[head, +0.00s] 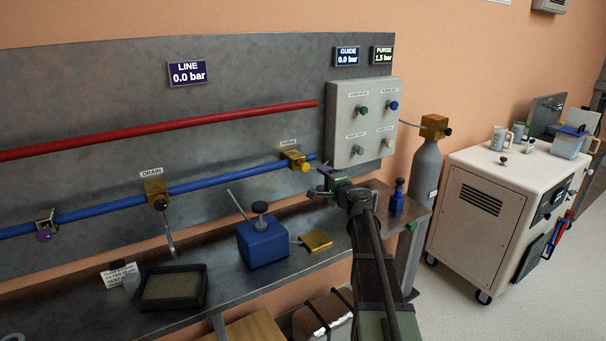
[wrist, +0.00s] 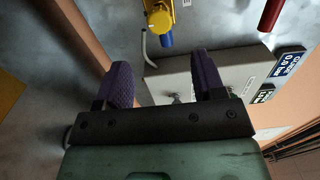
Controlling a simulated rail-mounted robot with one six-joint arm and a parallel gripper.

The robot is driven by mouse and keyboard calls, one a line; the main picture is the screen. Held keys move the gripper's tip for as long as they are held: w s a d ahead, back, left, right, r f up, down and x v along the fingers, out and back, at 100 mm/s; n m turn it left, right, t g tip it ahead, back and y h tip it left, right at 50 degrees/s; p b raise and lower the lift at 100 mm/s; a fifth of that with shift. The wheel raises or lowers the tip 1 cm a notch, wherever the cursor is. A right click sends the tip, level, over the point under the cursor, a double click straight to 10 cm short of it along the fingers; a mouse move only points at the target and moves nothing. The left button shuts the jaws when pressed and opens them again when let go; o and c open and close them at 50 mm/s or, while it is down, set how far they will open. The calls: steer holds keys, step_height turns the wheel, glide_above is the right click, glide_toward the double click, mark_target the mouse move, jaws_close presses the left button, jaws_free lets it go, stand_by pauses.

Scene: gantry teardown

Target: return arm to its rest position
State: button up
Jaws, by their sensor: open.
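My gripper (head: 320,186) is at the end of my arm, over the right part of the bench, in front of the wall panel and below the grey control box. In the wrist view its two purple fingers (wrist: 162,78) stand apart with nothing between them. The brass fitting with a yellow knob (wrist: 160,18) on the blue pipe lies beyond the fingers there. In the head view this fitting (head: 294,159) is up and left of my gripper. No object is held.
The bench (head: 225,295) carries a black tray (head: 202,300), a blue block (head: 262,243), a brass plate (head: 315,240) and a small blue bottle (head: 397,196). The control box (head: 347,105) is close behind my gripper. A gas cylinder (head: 426,170) and white cabinet (head: 500,205) stand right.

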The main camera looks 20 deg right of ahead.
steer(key=s+a+f+n+g+y+p, duration=0.1)
steer(key=s+a+f+n+g+y, duration=0.1)
steer(key=s+a+f+n+g, duration=0.4)
steer(key=s+a+f+n+g+y+p, duration=0.1)
steer(key=s+a+f+n+g+y, duration=0.2)
steer(key=s+a, duration=0.4)
steer(key=s+a+f+n+g+h+p, duration=0.1)
steer(key=s+a+n+g+h+p, duration=0.1)
steer(key=s+a, duration=0.5)
steer(key=s+a+f+n+g+h+p, duration=0.1)
steer(key=s+a+n+g+h, duration=0.4)
steer(key=s, duration=0.6)
steer(key=shift+s+a+n+g+p, duration=0.4)
steer(key=shift+a+g+p, duration=0.1)
steer(key=shift+a+g, duration=0.5)
steer(key=shift+a+f, duration=0.1)
